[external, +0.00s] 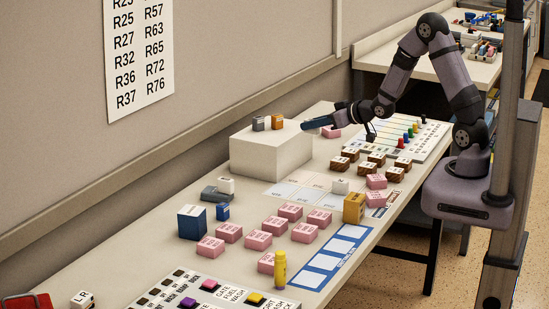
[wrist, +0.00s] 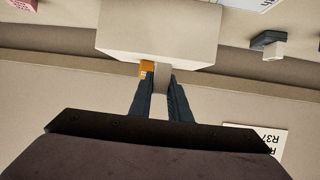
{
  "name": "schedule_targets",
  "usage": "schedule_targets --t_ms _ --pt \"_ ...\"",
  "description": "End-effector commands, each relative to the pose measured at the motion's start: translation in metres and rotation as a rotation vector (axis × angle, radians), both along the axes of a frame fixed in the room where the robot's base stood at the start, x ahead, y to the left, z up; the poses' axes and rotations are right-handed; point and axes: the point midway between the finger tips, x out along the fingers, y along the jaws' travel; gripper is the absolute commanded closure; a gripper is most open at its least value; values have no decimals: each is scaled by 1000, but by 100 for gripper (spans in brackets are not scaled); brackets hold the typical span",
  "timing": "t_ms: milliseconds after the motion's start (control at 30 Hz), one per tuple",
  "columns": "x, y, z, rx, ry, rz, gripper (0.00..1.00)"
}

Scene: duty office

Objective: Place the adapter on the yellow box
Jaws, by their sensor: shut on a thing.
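My gripper (external: 304,126) is level with the top of a large pale block, at its right end. In the wrist view, which is upside down, my gripper (wrist: 160,84) has its two dark fingers closed on a narrow pale grey piece, which I take for the adapter (wrist: 163,78). The yellow box (external: 354,208) stands upright on the table, nearer the camera and to the right of the large block, well apart from my gripper.
Several pink blocks (external: 258,240) and brown blocks (external: 376,160) crowd the table. A blue box (external: 192,222) and a yellow bottle (external: 280,270) stand nearby. The wall is close behind.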

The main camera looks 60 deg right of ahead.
Motion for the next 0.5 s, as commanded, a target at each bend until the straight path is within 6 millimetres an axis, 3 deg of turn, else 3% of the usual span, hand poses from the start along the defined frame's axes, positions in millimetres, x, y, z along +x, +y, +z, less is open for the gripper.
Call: schedule_targets --t_ms 267,500 --pt "1 7 18 -1 -1 142 100" --pt "-3 38 33 -1 0 360 100"
